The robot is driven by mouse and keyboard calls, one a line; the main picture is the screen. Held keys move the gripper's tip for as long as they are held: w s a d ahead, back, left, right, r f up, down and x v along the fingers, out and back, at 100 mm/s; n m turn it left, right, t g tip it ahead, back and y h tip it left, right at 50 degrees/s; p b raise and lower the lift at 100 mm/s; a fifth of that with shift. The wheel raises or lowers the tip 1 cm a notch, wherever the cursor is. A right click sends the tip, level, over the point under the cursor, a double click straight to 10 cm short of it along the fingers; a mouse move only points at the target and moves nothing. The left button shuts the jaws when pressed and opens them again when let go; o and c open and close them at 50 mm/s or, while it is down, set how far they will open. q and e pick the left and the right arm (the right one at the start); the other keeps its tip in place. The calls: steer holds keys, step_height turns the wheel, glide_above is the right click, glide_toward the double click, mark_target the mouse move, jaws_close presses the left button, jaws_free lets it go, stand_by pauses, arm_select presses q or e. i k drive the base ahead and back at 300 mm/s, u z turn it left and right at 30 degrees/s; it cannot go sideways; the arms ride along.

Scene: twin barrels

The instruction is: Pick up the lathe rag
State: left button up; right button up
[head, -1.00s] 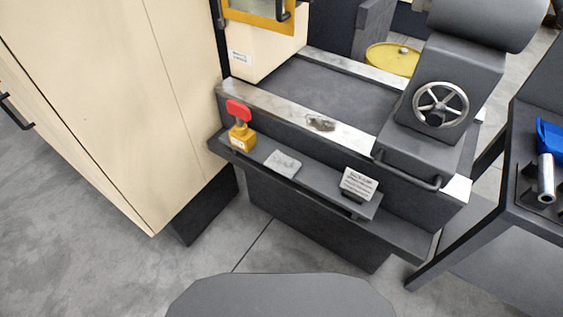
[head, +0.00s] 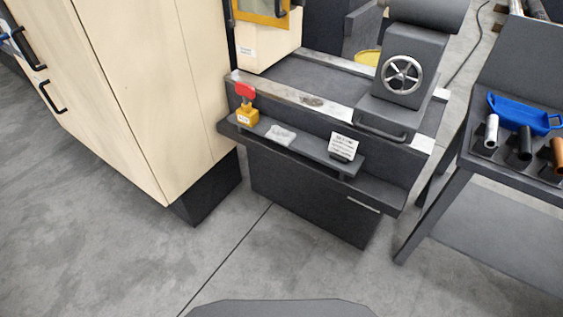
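A small pale grey folded cloth (head: 281,135), which looks like the lathe rag, lies flat on the narrow dark front shelf (head: 312,156) of the lathe. It sits between a yellow block with a red top (head: 246,106) on its left and a small white lettered card (head: 343,147) on its right. Nothing covers the cloth. Neither of my grippers shows in the head view.
A tall cream cabinet (head: 130,95) stands left of the shelf. The lathe's handwheel (head: 402,75) is above right. A dark table (head: 470,155) at right bears a blue tray (head: 520,115) and several cylinders. The grey floor (head: 260,245) in front is clear.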

mark_target(283, 135)
steer(key=z, duration=1.65)
steer(key=k, duration=0.1)
steer(key=u, duration=2.6)
steer(key=i, duration=1.15)
steer(key=z, duration=0.7)
steer(key=i, duration=1)
steer(key=z, duration=0.9)
